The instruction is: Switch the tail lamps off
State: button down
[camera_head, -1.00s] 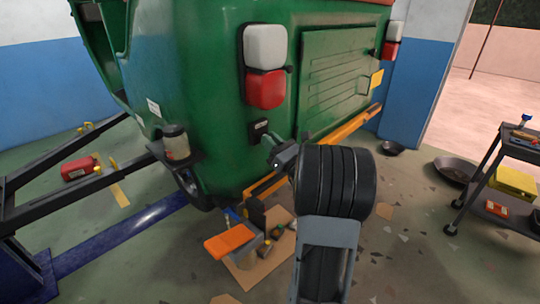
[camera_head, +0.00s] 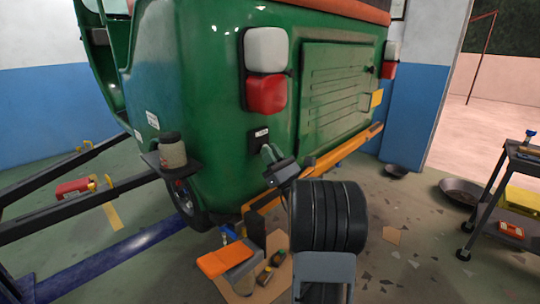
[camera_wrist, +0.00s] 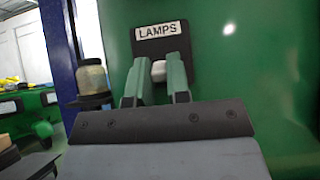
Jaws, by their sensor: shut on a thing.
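The plate (camera_head: 259,135) is on the rickshaw's green rear corner in the head view. My gripper (camera_head: 269,153) is at the plate's lower edge. Its two green fingers (camera_wrist: 157,82) are on either side of the knob, shut on it. The near tail lamp has a red lens (camera_head: 266,95) under a white one (camera_head: 267,50). The far tail lamp (camera_head: 389,70) is at the rickshaw's right edge. I cannot tell whether the lamps are lit.
An orange bumper bar (camera_head: 340,150) runs along the rear, close to my arm. A jar (camera_head: 172,153) stands on a small shelf left of the switch. An orange-topped box (camera_head: 226,260) is on the floor below. A tool cart (camera_head: 515,190) stands right.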

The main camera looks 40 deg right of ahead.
jog(key=c, duration=1.1)
grip_release()
jog(key=shift+b+v, duration=1.7)
jog(key=shift+v, duration=5.2)
